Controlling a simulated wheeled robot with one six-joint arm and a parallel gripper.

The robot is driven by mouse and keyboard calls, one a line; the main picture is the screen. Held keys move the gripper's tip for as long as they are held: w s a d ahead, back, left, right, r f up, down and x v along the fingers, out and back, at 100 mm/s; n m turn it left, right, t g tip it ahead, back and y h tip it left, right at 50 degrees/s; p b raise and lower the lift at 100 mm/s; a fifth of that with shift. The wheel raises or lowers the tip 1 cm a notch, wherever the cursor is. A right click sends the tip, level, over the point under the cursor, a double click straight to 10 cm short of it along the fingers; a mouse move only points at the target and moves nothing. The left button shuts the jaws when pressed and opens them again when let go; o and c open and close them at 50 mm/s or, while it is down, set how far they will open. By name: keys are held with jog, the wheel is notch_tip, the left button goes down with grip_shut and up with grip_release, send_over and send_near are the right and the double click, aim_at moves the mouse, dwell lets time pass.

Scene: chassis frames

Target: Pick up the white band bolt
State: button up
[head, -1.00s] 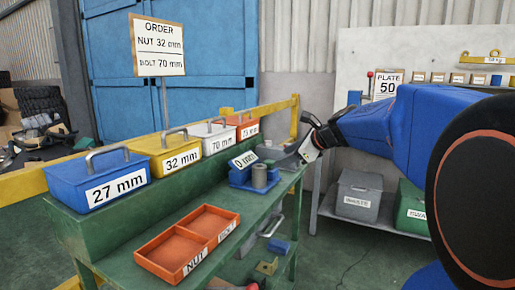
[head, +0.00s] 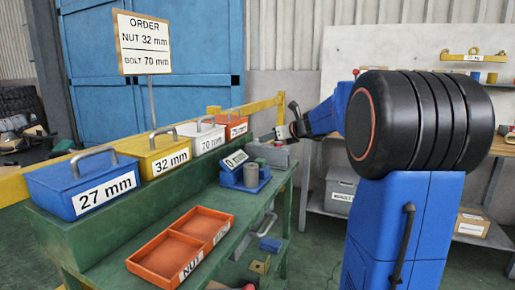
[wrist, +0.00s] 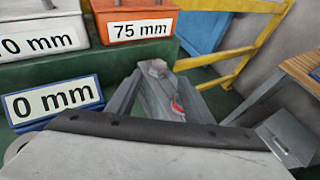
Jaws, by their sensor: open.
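I cannot make out a white band bolt for certain in any view. My gripper (head: 284,132) is open over the far end of the green bench (head: 85,242), beyond the gauge. In the wrist view my gripper (wrist: 158,82) has its grey fingers apart. A pale grey lump (wrist: 155,68) and a small red-and-white mark (wrist: 177,107) show between or below them; I cannot tell what they are. The white 70 mm box (head: 203,139) is closed, so its inside is hidden.
A blue gauge reading 0 mm (head: 234,160) stands near the gripper, with a grey cylinder (head: 251,176) beside it. The orange 75 mm box (head: 235,126) is behind. An empty orange two-part tray (head: 180,245) lies in front. A yellow rail (wrist: 236,62) stands beyond the bench.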

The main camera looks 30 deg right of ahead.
aim_at(260, 145)
jog(key=shift+x, duration=3.75)
jog(key=shift+a+r, duration=0.15)
jog(key=shift+r, duration=0.1)
grip_shut()
jog(key=shift+r, duration=0.1)
